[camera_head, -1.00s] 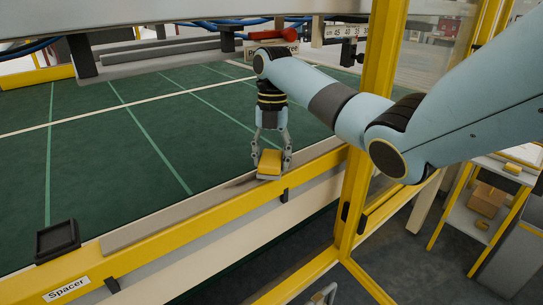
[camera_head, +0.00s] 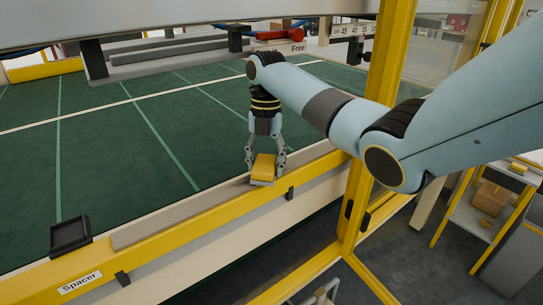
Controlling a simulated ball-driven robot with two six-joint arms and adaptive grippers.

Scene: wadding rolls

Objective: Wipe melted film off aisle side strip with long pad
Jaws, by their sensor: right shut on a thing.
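My right gripper (camera_head: 265,172) is shut on a pad with a yellow top and a grey underside (camera_head: 263,169). It holds the pad at the grey side strip (camera_head: 185,219), near the strip's far right end. The strip runs along the inner edge of the yellow rail (camera_head: 205,222). The pad looks to be on or just above the strip; I cannot tell whether it touches. I cannot make out any melted film on the strip from here. My left gripper is not in view.
A black tray (camera_head: 70,236) sits on the rail at the left, near the "Spacer" label (camera_head: 80,282). A yellow post (camera_head: 370,130) stands right of the gripper, beside my right arm. The green bed (camera_head: 120,140) is clear. A red handle (camera_head: 282,34) is at the back.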

